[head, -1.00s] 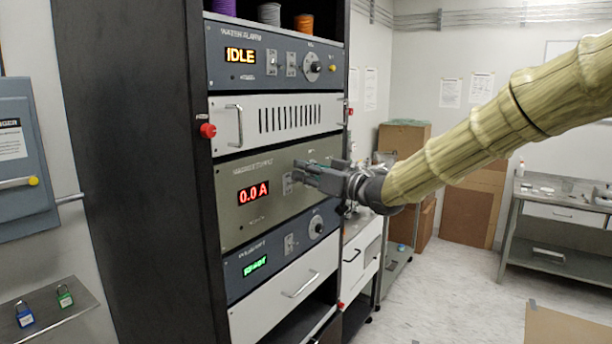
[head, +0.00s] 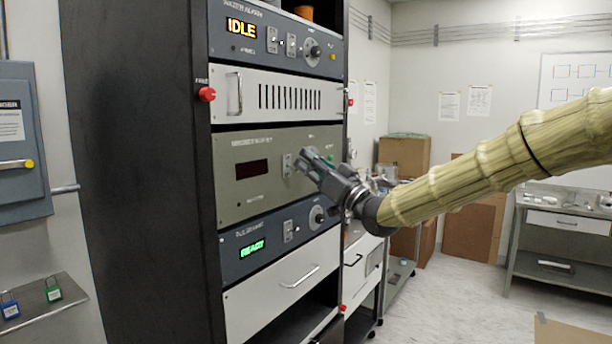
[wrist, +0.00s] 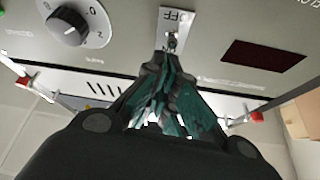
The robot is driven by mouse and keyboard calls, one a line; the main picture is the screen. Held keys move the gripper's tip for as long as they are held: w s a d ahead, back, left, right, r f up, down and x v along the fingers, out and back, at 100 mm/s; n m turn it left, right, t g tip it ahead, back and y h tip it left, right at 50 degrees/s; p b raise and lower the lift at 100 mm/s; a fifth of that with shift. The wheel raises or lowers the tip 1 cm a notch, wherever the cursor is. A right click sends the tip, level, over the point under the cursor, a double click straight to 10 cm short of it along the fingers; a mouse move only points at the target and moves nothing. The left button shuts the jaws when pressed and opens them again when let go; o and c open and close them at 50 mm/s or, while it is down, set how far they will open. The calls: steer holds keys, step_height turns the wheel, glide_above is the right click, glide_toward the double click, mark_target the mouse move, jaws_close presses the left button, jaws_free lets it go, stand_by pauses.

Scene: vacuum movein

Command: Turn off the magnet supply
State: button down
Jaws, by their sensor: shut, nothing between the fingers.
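The magnet supply is the olive-grey panel (head: 235,195) in the middle of the rack. Its display (head: 252,170) is dark in the head view, and it shows dark in the wrist view too (wrist: 262,55). My gripper (head: 306,160) is shut and empty, with its fingertips close to the panel face. In the wrist view the fingertips are at the switch plate (wrist: 176,28), which carries the word OFF and a small toggle (wrist: 172,42). I cannot tell whether they touch the toggle. A round knob (wrist: 74,26) is on the same panel. In the head view my gripper partly hides the panel's right side.
Above is the alarm panel (head: 230,45) reading IDLE; below is a blue panel (head: 262,262) reading READY. A red button (head: 207,94) sits on the rack's left edge. Padlocks lie on a shelf (head: 75,292) at lower left. The floor (head: 445,305) at right is open.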

steer(key=f+b+v, duration=0.2)
steer(key=b+v, duration=0.1)
steer(key=v, duration=0.6)
steer(key=shift+w+a+b, duration=0.15)
steer(key=shift+b, duration=0.2)
steer(key=shift+f, duration=0.15)
